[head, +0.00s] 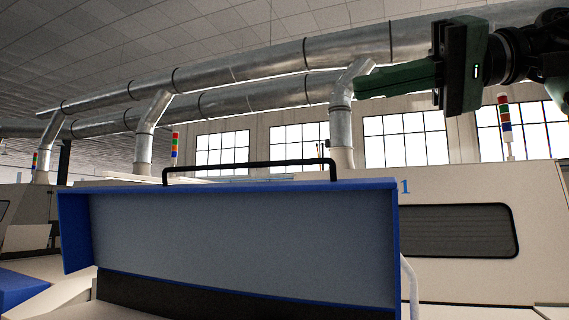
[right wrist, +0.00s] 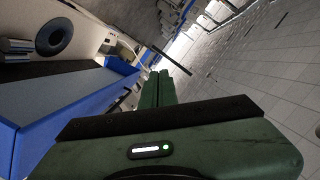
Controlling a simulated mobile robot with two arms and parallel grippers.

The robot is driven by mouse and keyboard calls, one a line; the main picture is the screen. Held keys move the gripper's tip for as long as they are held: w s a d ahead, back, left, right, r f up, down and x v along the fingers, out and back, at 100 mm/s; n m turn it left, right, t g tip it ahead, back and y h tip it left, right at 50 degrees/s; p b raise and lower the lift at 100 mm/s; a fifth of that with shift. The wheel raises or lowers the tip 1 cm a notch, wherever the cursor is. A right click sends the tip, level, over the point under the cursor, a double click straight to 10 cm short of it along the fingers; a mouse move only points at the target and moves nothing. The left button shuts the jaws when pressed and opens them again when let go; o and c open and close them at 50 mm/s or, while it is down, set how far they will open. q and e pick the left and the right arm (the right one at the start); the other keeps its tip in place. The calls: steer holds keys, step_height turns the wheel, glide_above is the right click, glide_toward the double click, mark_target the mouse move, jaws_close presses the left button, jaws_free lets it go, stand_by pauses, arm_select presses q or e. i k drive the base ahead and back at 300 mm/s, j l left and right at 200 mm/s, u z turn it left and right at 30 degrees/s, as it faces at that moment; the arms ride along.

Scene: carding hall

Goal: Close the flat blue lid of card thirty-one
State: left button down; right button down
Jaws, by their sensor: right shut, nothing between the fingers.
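The blue lid (head: 240,240) of the card stands raised in the head view, its flat grey-blue face with blue edges turned toward me. A black bar handle (head: 250,164) runs along its top edge. Below it is a dark opening. My right gripper (head: 358,90), dark green, is at the upper right, above the lid and handle and apart from them. Its fingers are shut and empty, pointing left. In the right wrist view its closed fingers (right wrist: 158,76) show in the middle, with a blue-edged panel (right wrist: 60,100) to their left. My left gripper is not in view.
The cream machine body (head: 450,275) with a dark window (head: 460,231) stands to the right behind the lid. A blue digit 1 (head: 405,187) shows by the lid's corner. Metal ducts (head: 250,65) cross overhead. Signal lights (head: 504,115) stand on machines behind.

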mark_target(334, 240)
steer(key=i, duration=0.95)
